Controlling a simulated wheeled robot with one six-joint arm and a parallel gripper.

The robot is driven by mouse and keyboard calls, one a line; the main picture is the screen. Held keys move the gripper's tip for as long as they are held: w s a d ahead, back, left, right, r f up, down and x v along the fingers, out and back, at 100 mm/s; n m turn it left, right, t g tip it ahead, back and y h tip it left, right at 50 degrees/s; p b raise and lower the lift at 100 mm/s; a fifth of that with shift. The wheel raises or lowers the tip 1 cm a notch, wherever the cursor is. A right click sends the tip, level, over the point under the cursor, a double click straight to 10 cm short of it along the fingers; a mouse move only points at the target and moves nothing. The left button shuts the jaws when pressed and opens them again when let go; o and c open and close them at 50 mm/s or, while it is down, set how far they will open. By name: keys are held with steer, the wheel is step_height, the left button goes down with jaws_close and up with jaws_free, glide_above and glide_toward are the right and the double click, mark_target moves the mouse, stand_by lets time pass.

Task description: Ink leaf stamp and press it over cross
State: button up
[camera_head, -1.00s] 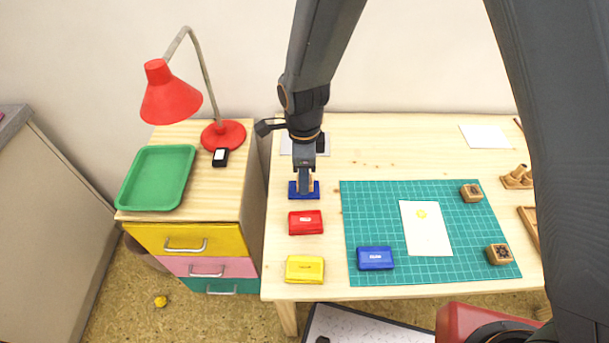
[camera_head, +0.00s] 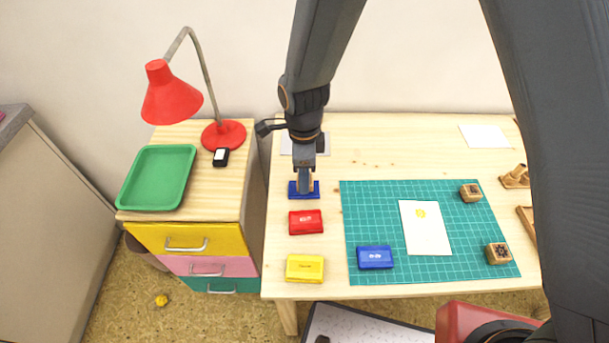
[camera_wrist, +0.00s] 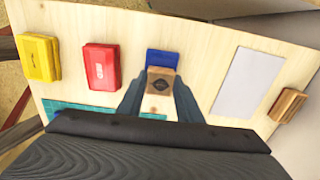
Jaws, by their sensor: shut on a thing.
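My gripper (camera_head: 304,185) is shut on a wooden block stamp (camera_wrist: 160,88) with a dark leaf-like mark on its top. The stamp is at the open blue inkpad (camera_head: 304,196) at the table's left side. The pad also shows just beyond the stamp in the wrist view (camera_wrist: 163,58). The stamp's underside is hidden, so I cannot tell whether it touches the ink. A white sheet (camera_head: 428,236) lies on the green cutting mat (camera_head: 365,210). It has a small yellow mark near its top; a cross cannot be made out at this size.
A red pad (camera_head: 305,222) and a yellow pad (camera_head: 305,268) lie in front of the blue one. A closed blue pad (camera_head: 375,258) and two wooden stamps (camera_head: 471,193) (camera_head: 498,254) are on the mat. Another wooden block (camera_wrist: 288,104) lies beside a blank sheet (camera_wrist: 248,82).

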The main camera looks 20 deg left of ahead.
stand_by(0.4)
steer(key=shift+r+p, duration=0.4)
steer(key=shift+p, duration=0.1)
steer(key=shift+r, duration=0.2)
steer(key=shift+r+p, duration=2.45)
steer(key=shift+r, duration=0.3)
steer(key=o, duration=0.3)
steer(key=c, duration=0.3)
steer(key=shift+d, duration=0.1)
